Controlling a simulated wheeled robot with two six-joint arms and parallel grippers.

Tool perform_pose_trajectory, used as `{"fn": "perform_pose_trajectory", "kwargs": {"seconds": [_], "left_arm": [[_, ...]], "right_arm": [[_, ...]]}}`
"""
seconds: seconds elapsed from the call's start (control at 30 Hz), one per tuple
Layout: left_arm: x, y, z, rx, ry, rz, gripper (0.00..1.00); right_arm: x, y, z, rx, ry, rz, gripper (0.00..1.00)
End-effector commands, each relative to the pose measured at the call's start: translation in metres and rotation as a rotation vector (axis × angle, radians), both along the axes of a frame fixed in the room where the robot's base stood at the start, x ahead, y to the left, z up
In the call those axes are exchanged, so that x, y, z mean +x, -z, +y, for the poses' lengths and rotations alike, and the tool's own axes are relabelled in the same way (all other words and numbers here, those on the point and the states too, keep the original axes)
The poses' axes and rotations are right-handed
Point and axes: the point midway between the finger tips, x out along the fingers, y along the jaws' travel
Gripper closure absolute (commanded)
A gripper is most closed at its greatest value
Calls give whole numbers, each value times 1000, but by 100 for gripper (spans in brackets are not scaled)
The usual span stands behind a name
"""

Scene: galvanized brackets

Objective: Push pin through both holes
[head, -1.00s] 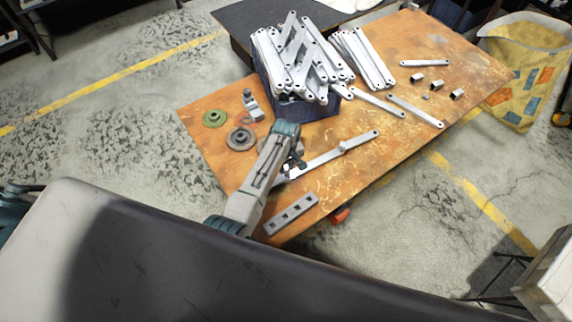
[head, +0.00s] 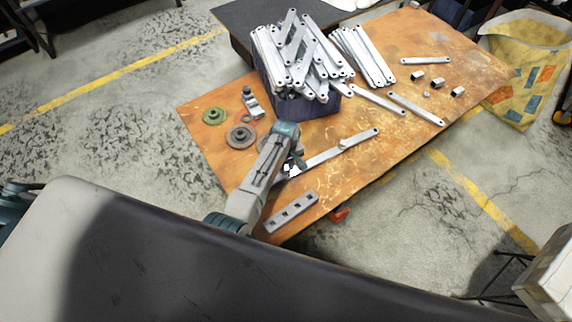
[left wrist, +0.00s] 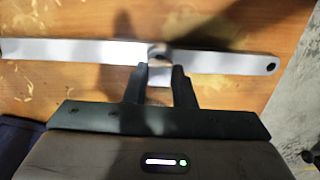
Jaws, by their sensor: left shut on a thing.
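A long flat galvanized bracket (head: 330,152) lies on the rusty worktable, with a hole at its far end. In the left wrist view the bracket (left wrist: 80,51) runs across the picture, with a hole near its right end. My left gripper (left wrist: 160,72) is over the middle of it, its fingers shut on a small pale metal piece (left wrist: 159,76), which looks like the pin. Blur and shadow hide whether the piece is in the holes. In the head view my left gripper (head: 293,166) is small and partly behind its own wrist. My right gripper is not in view.
A dark blue crate (head: 305,108) full of brackets stands behind. More brackets (head: 361,57) lie to its right, with small metal parts (head: 457,91). A green disc (head: 214,116), a grey disc (head: 240,136) and a holed bar (head: 291,212) lie near the arm. The table's front right is clear.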

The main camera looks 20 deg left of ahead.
Motion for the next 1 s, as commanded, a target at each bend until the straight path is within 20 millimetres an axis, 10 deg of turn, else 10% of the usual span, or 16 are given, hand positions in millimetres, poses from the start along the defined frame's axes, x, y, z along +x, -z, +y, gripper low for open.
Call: {"fn": "perform_pose_trajectory", "kwargs": {"seconds": [1.0], "left_arm": [[0,19,0,1,0,-1,100]], "right_arm": [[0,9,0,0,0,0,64]]}}
